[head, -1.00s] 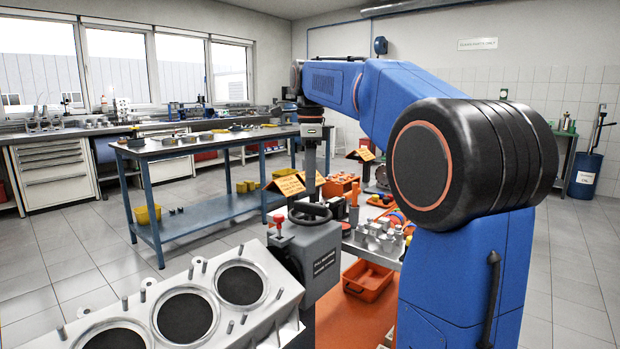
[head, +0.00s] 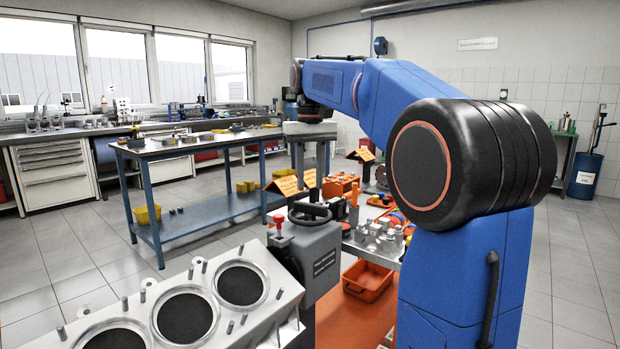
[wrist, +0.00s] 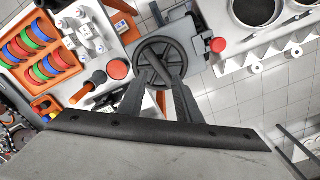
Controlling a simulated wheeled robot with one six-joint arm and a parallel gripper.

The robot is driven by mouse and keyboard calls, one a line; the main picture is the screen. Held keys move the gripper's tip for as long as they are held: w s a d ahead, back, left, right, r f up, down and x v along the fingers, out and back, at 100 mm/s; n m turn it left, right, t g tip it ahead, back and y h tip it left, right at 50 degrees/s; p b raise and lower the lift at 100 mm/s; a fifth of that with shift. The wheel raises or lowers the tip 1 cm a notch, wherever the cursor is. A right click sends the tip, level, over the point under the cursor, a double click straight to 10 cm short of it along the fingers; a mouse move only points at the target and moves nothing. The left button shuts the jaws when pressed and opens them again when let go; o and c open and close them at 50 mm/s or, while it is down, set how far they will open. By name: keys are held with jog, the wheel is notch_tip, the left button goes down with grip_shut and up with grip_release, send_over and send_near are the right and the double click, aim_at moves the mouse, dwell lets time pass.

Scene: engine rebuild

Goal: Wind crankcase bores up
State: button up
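The crankcase (head: 185,312) is a pale metal block with round dark bores on its upper face, at the lower left in the head view. The bores face upward, with the block set slantwise in the picture. It also shows at the top right in the wrist view (wrist: 275,48). A dark handwheel (head: 310,213) lies on top of the grey stand housing (head: 322,258); the wrist view shows its spokes (wrist: 160,62). My gripper (head: 309,188) is open and empty, pointing down above the wheel, fingers apart. Whether the fingertips touch the wheel is unclear.
A red knob (head: 282,220) stands beside the wheel. A parts bench (head: 375,250) with an orange rack (wrist: 40,50) and metal parts is close by. An orange tray (head: 368,282) sits below. A blue workbench (head: 205,150) stands behind, with clear floor before it.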

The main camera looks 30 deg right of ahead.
jog(key=n, duration=0.8)
jog(key=shift+n, duration=0.4)
jog(key=shift+f, duration=3.25)
jog(key=shift+c, duration=0.3)
grip_shut()
